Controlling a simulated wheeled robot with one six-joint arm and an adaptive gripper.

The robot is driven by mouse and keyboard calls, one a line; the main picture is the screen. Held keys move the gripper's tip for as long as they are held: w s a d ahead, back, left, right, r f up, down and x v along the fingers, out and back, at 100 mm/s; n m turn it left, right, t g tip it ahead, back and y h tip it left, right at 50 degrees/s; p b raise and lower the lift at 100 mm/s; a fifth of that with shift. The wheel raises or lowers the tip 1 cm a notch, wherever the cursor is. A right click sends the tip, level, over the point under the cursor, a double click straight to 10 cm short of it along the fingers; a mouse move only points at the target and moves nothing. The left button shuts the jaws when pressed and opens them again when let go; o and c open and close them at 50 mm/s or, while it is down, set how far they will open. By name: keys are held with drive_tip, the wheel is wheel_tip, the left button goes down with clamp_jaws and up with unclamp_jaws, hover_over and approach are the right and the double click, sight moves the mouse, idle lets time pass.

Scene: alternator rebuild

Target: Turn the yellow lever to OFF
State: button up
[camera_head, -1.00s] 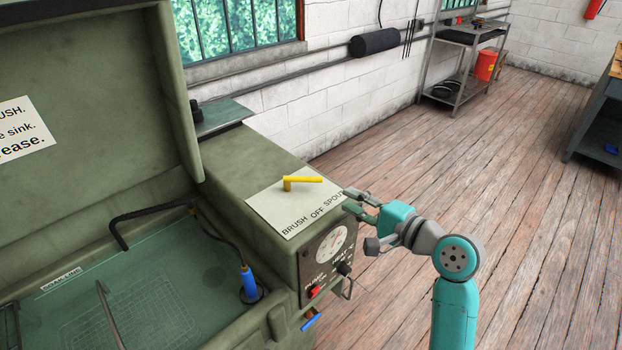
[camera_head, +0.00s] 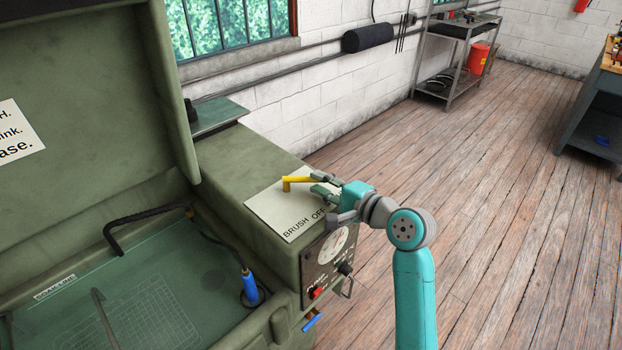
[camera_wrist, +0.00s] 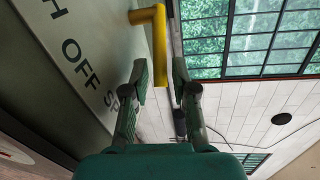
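The yellow lever (camera_head: 296,180) stands on a pale label plate (camera_head: 266,207) on top of the green cabinet. Its pivot is at the left and its handle points right, toward my gripper. The plate reads BRUSH, OFF and, in the earlier view, SPOUT; my gripper now covers SPOUT. My gripper (camera_head: 320,184) is open at the handle's free end.
The green washer's raised lid (camera_head: 90,90) and basin (camera_head: 140,290) are at the left. A gauge panel (camera_head: 325,262) with knobs is on the cabinet's front. A brick wall with a window (camera_head: 235,25) is behind. The wooden floor (camera_head: 480,210) at the right is clear.

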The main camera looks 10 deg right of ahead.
sight(315, 181)
drive_tip(key=shift+x, duration=1.65)
clamp_jaws()
